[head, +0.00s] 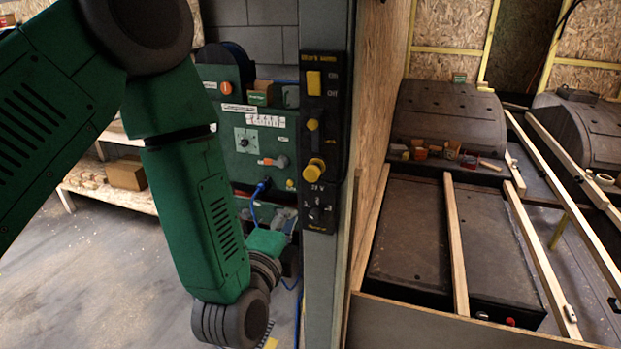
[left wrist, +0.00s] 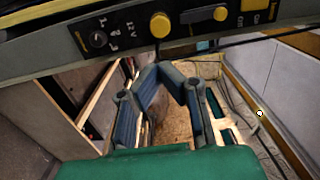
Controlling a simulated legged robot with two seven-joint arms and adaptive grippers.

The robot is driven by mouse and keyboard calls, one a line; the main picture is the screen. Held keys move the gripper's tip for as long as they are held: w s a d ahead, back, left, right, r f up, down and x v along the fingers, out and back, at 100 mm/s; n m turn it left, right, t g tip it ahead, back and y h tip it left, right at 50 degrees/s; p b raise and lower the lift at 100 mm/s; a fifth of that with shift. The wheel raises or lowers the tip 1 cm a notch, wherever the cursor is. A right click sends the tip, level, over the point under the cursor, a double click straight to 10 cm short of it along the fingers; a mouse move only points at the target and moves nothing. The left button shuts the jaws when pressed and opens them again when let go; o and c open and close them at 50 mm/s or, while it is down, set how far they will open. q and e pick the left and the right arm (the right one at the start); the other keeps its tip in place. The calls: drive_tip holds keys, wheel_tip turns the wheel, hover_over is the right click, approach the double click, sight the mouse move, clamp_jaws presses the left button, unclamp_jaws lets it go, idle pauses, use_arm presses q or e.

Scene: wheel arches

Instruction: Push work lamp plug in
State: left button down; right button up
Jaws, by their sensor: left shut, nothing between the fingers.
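A black panel (head: 323,140) on a grey post carries a yellow round piece (head: 314,170) above a "12 V" mark, which I take as the work lamp plug. How deep it sits cannot be told. In the left wrist view the yellow piece (left wrist: 160,25) shows at top centre, beyond the fingertips. My left gripper (left wrist: 158,70) is shut and empty, its fingertips apart from the piece in the picture. In the head view my left arm bends at lower left, and its wrist end is low beside the post, where the fingers are hard to make out. My right gripper is not seen.
A green panel (head: 225,140) with a blue cable stands left of the post. Wooden battens (head: 455,240) lie over dark boxes at right.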

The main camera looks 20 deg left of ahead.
sight(311, 174)
use_arm(q)
drive_tip(key=w, duration=0.4)
drive_tip(key=w+p, duration=0.1)
drive_tip(key=w, duration=0.3)
drive_tip(key=w+a, duration=0.1)
drive_tip(key=w, duration=0.3)
drive_tip(key=shift+w+p, duration=0.4)
drive_tip(key=shift+w, duration=0.55)
drive_tip(key=shift+w+d+f, duration=0.1)
drive_tip(key=shift+w, duration=0.3)
drive_tip(key=shift+w+r, duration=0.3)
drive_tip(key=shift+r, duration=0.1)
drive_tip(key=shift+w, duration=0.15)
